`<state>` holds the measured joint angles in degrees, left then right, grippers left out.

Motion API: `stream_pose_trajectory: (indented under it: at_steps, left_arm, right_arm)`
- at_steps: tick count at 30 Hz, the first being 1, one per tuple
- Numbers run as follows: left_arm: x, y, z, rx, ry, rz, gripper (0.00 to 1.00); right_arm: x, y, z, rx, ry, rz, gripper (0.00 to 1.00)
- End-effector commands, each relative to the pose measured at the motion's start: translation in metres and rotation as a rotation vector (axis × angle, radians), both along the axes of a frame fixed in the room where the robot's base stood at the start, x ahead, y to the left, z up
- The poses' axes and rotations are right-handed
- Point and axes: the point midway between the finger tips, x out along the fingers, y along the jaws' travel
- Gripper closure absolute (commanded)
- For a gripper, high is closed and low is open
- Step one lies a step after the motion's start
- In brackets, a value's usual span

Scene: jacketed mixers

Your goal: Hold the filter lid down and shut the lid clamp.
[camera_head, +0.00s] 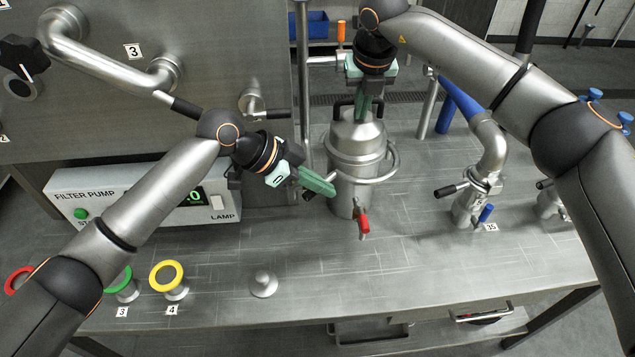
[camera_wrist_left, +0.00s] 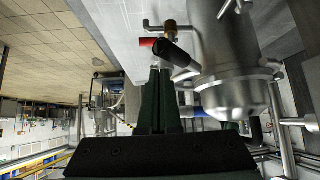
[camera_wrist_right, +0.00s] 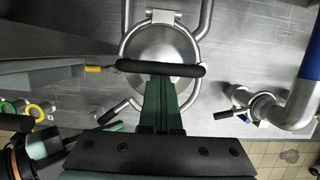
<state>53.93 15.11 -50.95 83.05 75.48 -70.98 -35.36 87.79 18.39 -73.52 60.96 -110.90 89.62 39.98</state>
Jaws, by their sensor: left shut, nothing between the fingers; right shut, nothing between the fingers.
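The filter vessel (camera_head: 355,185) is a steel pot standing on the bench, with its round lid (camera_head: 345,132) on top; the lid also shows in the right wrist view (camera_wrist_right: 165,45). My right gripper (camera_head: 362,118) is shut and points down at the lid by its black bar handle (camera_wrist_right: 185,70). I cannot tell whether it presses on it. A black-gripped lever (camera_wrist_right: 118,111), seemingly the lid clamp, sticks out from the vessel's side. It shows ahead of my left fingertips in the left wrist view (camera_wrist_left: 176,54). My left gripper (camera_head: 332,189) is shut and empty beside the vessel; contact is unclear.
A red-handled valve (camera_head: 363,222) sits low on the vessel's front. The filter pump panel (camera_head: 130,200) and a tall steel cabinet (camera_head: 190,100) stand left. A bent pipe (camera_head: 490,150) is on the right. The bench front is mostly clear around a small steel knob (camera_head: 263,284).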

Motion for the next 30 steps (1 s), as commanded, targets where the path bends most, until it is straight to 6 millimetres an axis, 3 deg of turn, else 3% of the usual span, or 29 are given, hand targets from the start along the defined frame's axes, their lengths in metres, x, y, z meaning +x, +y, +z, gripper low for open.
stream_pose_trajectory:
  at_steps: [4,9,18,23,30]
  left_arm:
    - [-0.023,-0.021,0.010,-0.003,-0.002,-0.008,1.00]
    - [0.005,0.004,0.040,-0.001,-0.003,0.004,1.00]
    - [0.030,0.027,0.074,-0.001,-0.002,0.000,1.00]
    - [0.032,0.029,0.074,-0.018,-0.001,0.001,0.83]
    - [0.023,0.020,0.040,-0.199,-0.055,0.030,0.56]
  right_arm:
    - [0.000,0.000,-0.001,0.000,0.002,0.001,1.00]
    - [0.000,0.000,-0.001,0.000,0.002,0.000,1.00]
    - [0.000,0.000,-0.001,0.000,0.002,0.000,1.00]
    - [0.000,0.000,-0.001,-0.001,0.002,0.000,1.00]
    - [0.000,0.000,-0.002,-0.001,0.002,0.000,1.00]
